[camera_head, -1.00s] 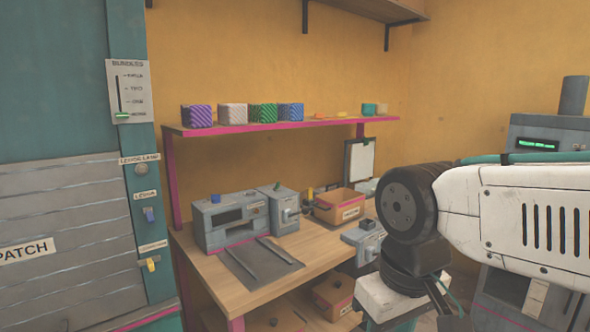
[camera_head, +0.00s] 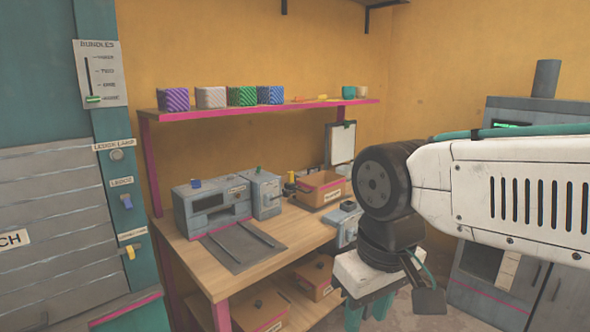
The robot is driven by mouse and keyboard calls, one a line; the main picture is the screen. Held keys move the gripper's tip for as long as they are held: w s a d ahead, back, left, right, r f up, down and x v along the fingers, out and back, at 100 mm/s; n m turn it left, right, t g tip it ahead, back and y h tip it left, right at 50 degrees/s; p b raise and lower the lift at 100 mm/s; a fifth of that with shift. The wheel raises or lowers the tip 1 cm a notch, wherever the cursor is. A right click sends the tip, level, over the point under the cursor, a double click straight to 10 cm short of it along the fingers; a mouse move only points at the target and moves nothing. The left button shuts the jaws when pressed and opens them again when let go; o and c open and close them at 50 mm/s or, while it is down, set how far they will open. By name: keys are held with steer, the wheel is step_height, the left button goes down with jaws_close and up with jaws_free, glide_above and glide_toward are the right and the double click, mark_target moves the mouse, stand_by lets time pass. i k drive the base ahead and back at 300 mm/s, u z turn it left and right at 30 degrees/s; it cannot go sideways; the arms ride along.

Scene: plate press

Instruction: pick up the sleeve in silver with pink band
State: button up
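No sleeve in silver with a pink band can be made out for sure. A row of patterned blocks stands on the pink-edged shelf (camera_head: 330,107): a purple striped one (camera_head: 174,100), a pale whitish one (camera_head: 211,97), a green and white one (camera_head: 242,95) and a blue one (camera_head: 270,95). I cannot tell whether the pale one has a pink band.
A wooden workbench (camera_head: 285,232) below the shelf holds a grey machine (camera_head: 213,207), a dark mat with two rails (camera_head: 240,246) and an open cardboard box (camera_head: 320,189). More boxes (camera_head: 312,279) sit on its lower shelf. A grey cabinet (camera_head: 500,275) stands at right, partly behind my arm.

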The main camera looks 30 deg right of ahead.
mark_target(205, 98)
steer(key=u, duration=0.6)
steer(key=i, duration=0.9)
steer(key=z, duration=0.05)
